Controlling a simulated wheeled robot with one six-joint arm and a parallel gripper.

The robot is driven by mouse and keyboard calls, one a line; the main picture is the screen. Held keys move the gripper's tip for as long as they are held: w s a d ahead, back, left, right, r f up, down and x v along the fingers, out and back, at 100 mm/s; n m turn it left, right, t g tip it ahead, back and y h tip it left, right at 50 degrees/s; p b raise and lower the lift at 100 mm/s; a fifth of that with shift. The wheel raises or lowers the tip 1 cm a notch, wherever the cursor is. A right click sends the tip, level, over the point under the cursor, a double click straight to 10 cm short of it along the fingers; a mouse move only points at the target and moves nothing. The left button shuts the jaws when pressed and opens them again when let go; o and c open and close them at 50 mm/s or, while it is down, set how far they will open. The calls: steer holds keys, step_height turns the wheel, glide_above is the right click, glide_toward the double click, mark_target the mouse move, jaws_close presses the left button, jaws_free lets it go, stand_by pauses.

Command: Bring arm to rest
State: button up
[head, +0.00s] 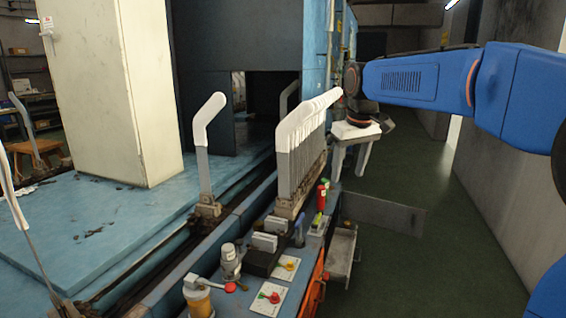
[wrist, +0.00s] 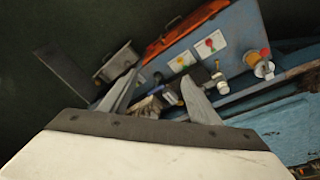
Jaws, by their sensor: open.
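My gripper (head: 347,172) hangs fingers-down from my blue arm, just right of the row of boards in the head view. Its two grey fingers are spread and nothing shows between them. In the wrist view, my gripper (wrist: 159,82) is also open, with its white body along the bottom. A packed row of upright grey boards (head: 305,155) has white sock-like covers (head: 305,118) on its bent tops. A single upright board (head: 203,170) with a white cover (head: 208,115) stands to its left. Whether my gripper touches the row is hard to tell; it looks apart.
A control panel with a red-orange side (head: 316,285) carries knobs and a yellow-based fitting (head: 198,300). An open metal tray (head: 342,250) juts from its right. A pale cabinet (head: 110,90) stands on the blue platform (head: 90,235). The green floor (head: 440,270) at right is clear.

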steer(key=s+d+f+m+t, duration=0.1)
steer(key=s+d+f, duration=0.25)
steer(key=s, duration=0.65)
steer(key=s+d+f+m, duration=0.15)
steer(key=s+d, duration=0.25)
steer(key=s, duration=0.5)
steer(key=s+d+f+m+t, duration=0.1)
steer(key=s+d+f+m, duration=0.1)
steer(key=s+f, duration=1.1)
steer(key=s+d, duration=0.1)
steer(key=s, duration=0.2)
steer(key=shift+s+f, duration=0.25)
steer(key=shift+s, duration=0.1)
steer(key=shift+c, duration=0.5)
